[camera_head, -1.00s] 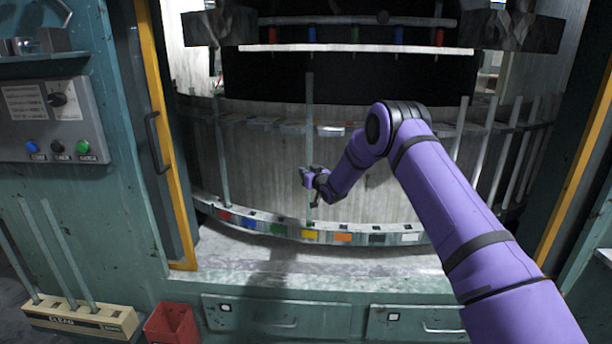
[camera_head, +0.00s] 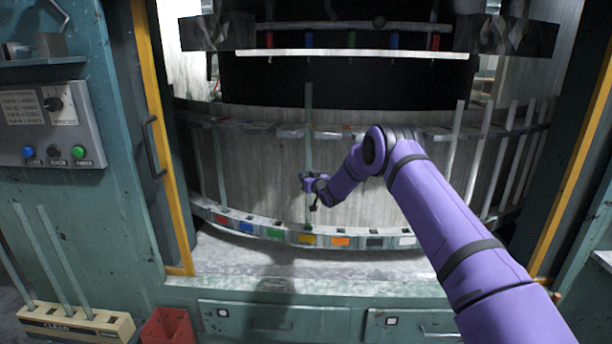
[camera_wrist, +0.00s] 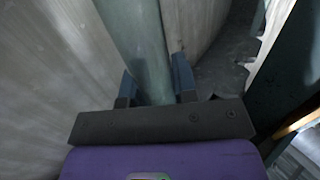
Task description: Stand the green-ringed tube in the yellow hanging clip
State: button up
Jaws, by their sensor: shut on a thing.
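My gripper (camera_head: 308,184) is shut on a long, pale green-grey glass tube (camera_head: 308,105) and holds it upright in front of the curved wall. In the wrist view the tube (camera_wrist: 143,40) passes between the two blue-grey fingers of my gripper (camera_wrist: 154,85). No green ring can be made out on it. The tube's lower end is just above the yellow marker (camera_head: 306,240) on the lower rail. Its upper part crosses the upper rail (camera_head: 345,132). The yellow clip itself is too small to make out, so I cannot tell whether the tube is seated.
Several tubes stand along the wall at the right, including one near its middle (camera_head: 455,140). Another tube (camera_head: 219,165) stands left of mine. Blue (camera_head: 246,227), green and orange markers line the lower rail. A cream rack (camera_head: 75,322) and red bin (camera_head: 169,327) stand at lower left.

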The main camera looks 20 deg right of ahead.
jog(key=shift+f, duration=2.35)
jog(key=o, duration=1)
jog(key=shift+o, duration=0.2)
jog(key=shift+s, duration=0.1)
